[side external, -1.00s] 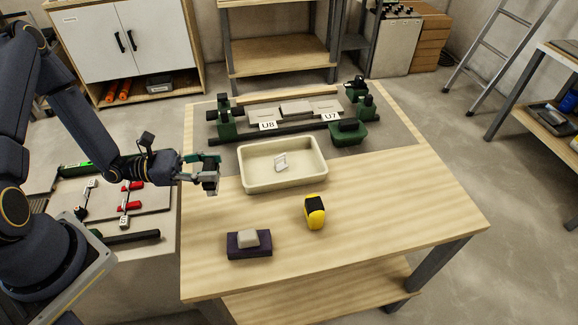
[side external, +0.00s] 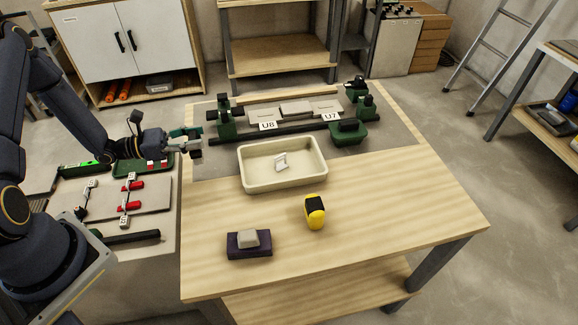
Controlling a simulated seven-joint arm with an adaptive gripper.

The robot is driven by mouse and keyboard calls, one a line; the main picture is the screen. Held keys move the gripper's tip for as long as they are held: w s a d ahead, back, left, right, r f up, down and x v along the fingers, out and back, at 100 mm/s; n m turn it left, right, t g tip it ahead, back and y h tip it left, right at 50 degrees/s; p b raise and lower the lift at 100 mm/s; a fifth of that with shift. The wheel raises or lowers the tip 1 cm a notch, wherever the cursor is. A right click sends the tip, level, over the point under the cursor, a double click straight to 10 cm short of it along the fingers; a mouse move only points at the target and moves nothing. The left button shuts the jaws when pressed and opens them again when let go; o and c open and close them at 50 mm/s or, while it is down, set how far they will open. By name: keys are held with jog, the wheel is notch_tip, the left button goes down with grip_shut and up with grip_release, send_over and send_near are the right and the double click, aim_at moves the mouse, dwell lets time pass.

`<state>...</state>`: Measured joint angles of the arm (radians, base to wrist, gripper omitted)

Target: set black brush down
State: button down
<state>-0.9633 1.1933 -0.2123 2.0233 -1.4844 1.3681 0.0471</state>
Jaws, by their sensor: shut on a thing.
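My gripper (side external: 194,143) is above the left edge of the wooden table, to the left of the cream tray. It is shut on a small dark thing that looks like the black brush (side external: 195,153). The fingers hide much of it, and its bristles cannot be made out. I cannot tell whether it touches the surface below.
A cream tray (side external: 244,178) holds a small white piece. A yellow-black tool (side external: 315,213) and a purple block (side external: 249,252) with a grey piece lie nearer. Green clamps and tiles marked U8 (side external: 268,125) and U7 stand behind. The table's right front is clear.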

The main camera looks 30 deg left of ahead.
jog(key=w+f, duration=0.2)
jog(key=f, duration=0.1)
jog(key=shift+w+a, duration=0.15)
jog(key=shift+w, duration=0.05)
jog(key=shift+w+f, duration=0.15)
jog(key=shift+f, duration=0.75)
jog(key=shift+w+f, duration=0.1)
jog(key=shift+f, duration=0.75)
jog(key=shift+f, duration=0.1)
jog(key=c, duration=0.6)
grip_release()
